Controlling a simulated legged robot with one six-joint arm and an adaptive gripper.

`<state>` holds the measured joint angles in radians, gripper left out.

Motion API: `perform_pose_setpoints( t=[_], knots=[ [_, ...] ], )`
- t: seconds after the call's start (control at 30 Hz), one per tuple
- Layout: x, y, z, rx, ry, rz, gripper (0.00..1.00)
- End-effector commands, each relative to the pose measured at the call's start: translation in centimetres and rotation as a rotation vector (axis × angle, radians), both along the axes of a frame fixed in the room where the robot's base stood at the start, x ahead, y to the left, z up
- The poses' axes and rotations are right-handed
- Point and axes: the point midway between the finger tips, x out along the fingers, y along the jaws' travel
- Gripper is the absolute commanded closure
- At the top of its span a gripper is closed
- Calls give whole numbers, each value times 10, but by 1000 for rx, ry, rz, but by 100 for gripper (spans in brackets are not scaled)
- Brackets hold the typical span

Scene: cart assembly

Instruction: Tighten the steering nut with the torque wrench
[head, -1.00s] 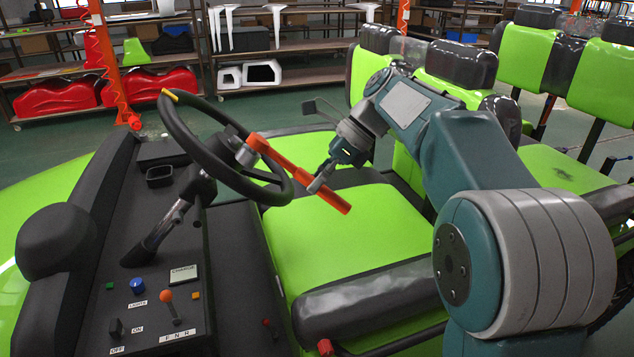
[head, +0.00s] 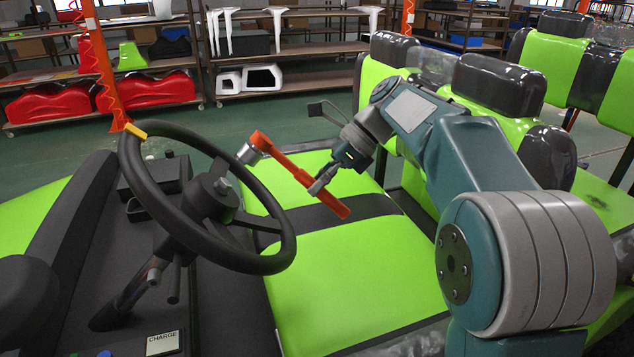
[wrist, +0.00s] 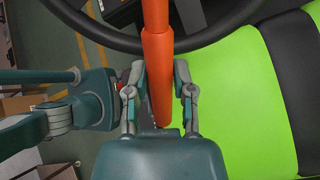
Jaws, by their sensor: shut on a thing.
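The orange torque wrench (head: 300,180) is in my gripper (head: 325,180), which is shut on its handle. The wrench's grey socket head (head: 249,153) is in the air, up and to the right of the steering wheel hub. The steering nut (head: 222,186) shows as a grey stub at the centre of the black steering wheel (head: 205,228). The socket and the nut are apart. In the wrist view the wrench shaft (wrist: 158,60) runs upward between my two fingers and crosses the wheel rim (wrist: 200,38); the socket is out of that view.
Green and black seats (head: 350,270) lie below and behind the wrench. The dark dashboard (head: 65,225) with a CHARGE label (head: 162,343) is at the left. Shelves (head: 300,65) with parts stand at the back.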

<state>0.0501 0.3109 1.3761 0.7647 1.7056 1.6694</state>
Motion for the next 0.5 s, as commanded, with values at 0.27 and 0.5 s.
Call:
perform_pose_setpoints(
  t=[0.27,0.5],
  knots=[
    [-3,9,-9,5,-1,4,100],
    [-7,26,-27,5,-1,4,100]
  ],
)
